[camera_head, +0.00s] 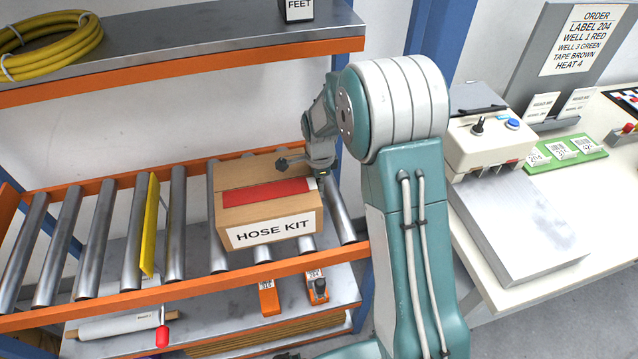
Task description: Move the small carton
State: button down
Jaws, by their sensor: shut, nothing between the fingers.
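A brown carton (265,205) with a red strip (268,191) across its top and a "HOSE KIT" label on its front sits on the roller shelf (97,238). It is closed and upright. My gripper (285,164) is at the carton's top right back corner, with its tip over the carton's top. The gripper looks shut and empty. I cannot tell whether it touches the carton. My arm comes in from the right and hides part of the shelf's right end.
A yellow divider (149,224) stands on the rollers left of the carton. An upper shelf (190,42) with a yellow hose coil (48,44) runs above. Right is a table with a metal plate (515,225) and a cream heater-like box (487,140). Orange tools (269,297) lie below.

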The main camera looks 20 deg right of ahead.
aim_at(259, 184)
jog(key=a, duration=1.9)
jog(key=d, duration=0.4)
jog(key=shift+w+r, duration=0.1)
jog(key=shift+r, duration=0.15)
notch_tip(259, 184, up, 9)
jog(key=shift+a+r, duration=0.1)
jog(key=shift+r, duration=0.35)
jog(key=s+d+r+n+t, duration=0.3)
jog(key=s+d+r+n, duration=0.55)
jog(key=s+r, duration=0.4)
jog(key=s+d+n+t, duration=0.1)
jog(key=s+d+n, duration=0.1)
jog(key=s, duration=0.3)
jog(key=s+d+r+n, duration=0.1)
jog(key=s+d+n, duration=0.1)
jog(key=s+n, duration=0.2)
jog(key=s+d+n+t, duration=0.1)
jog(key=s+d+n, duration=0.1)
jog(key=s, duration=0.5)
jog(key=shift+s+d+r+n+t, duration=0.15)
jog(key=shift+d+n+t, duration=0.2)
jog(key=shift+n, duration=0.4)
